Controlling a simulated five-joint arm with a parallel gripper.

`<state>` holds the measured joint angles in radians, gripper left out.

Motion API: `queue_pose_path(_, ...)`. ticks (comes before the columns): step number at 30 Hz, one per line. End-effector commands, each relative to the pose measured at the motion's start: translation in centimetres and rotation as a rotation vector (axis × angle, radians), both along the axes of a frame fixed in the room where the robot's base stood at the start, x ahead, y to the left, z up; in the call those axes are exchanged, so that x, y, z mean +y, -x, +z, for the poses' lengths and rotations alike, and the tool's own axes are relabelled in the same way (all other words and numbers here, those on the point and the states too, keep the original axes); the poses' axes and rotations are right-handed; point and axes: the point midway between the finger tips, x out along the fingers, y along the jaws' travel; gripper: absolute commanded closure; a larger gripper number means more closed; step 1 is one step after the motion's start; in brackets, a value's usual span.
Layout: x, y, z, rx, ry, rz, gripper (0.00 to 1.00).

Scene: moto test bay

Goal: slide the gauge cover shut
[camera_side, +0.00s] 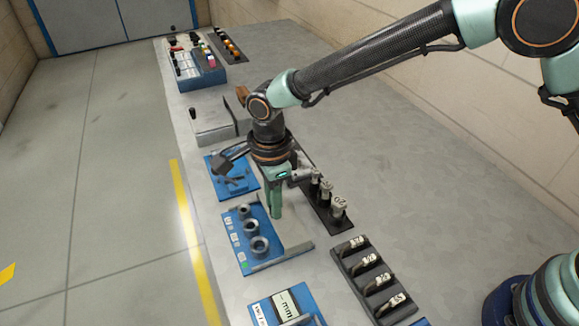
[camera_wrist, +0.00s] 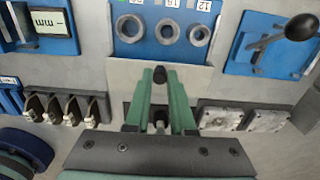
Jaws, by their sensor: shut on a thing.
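A blue ring-gauge panel (camera_side: 232,232) carries three grey rings, all uncovered; it also shows at the top of the wrist view (camera_wrist: 163,54). A pale grey flat cover (camera_wrist: 119,78) lies beside the panel, on the side nearer my arm's base, clear of the rings. My gripper (camera_side: 277,213) points down over this cover. In the wrist view, my gripper (camera_wrist: 160,76) has its green fingers closed around a dark knob (camera_wrist: 159,74) on the cover. The fingers hide part of the cover and knob.
A grey rail (camera_side: 284,257) runs along the near side of the cover. A blue panel with a mm display (camera_side: 284,306) stands nearer the camera, and a blue panel with a black-knobbed lever (camera_side: 232,180) farther away. Labelled black holders (camera_side: 370,276) stand to the right.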

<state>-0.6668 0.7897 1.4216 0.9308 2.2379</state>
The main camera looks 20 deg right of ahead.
Motion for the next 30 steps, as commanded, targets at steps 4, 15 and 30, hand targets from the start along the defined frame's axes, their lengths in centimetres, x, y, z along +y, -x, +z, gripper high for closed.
queue_pose_path(4,1.1,0.0,0.1,-0.001,-0.001,0.003,1.00)
queue_pose_path(15,3.4,0.0,0.1,-0.002,-0.001,0.003,1.00)
queue_pose_path(30,6.4,0.0,0.1,-0.002,-0.001,0.002,1.00)
